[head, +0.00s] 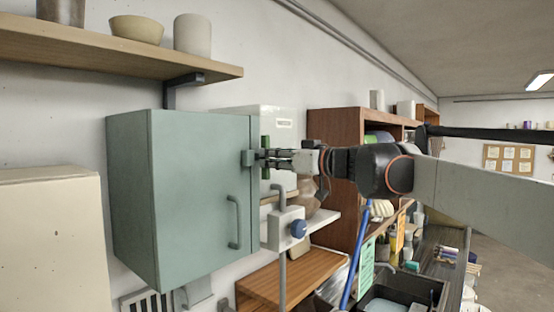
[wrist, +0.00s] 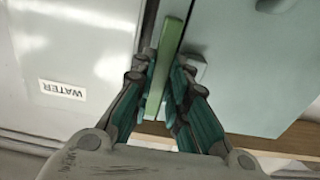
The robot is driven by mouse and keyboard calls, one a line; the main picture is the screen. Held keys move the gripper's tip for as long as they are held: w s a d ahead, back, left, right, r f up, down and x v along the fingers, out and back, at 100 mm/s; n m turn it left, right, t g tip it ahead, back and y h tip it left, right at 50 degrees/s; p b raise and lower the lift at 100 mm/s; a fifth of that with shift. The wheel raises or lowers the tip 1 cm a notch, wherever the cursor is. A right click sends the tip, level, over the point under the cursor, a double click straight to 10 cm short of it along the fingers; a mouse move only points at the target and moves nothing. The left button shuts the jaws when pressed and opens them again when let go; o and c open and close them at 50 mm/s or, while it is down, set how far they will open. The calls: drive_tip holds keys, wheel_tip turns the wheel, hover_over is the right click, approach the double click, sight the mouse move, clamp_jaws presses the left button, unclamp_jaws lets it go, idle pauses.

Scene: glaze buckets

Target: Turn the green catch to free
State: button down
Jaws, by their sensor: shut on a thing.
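The green catch (head: 265,143) is a narrow upright bar at the right edge of the grey-green wall cabinet (head: 180,190), beside a small block on the door. In the wrist view the catch (wrist: 172,35) runs nearly up and down the picture, slightly tilted. My gripper (head: 264,158) reaches in from the right and is shut on the catch. In the wrist view its fingers (wrist: 163,78) lie on both sides of the bar and hide part of it. The cabinet door looks closed, with a grey pull handle (head: 234,222) below the catch.
A white box marked WATER (wrist: 62,90) is beside the cabinet. A grey box with a blue knob (head: 299,229) hangs below my gripper. A shelf with pots (head: 120,55) is above the cabinet. Brown shelving (head: 334,123) stands behind my arm.

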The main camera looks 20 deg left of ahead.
drive_tip(key=shift+f, duration=0.1)
drive_tip(key=c, duration=1.6)
unclamp_jaws()
drive_tip(key=shift+o, duration=0.2)
drive_tip(key=v, duration=1.2)
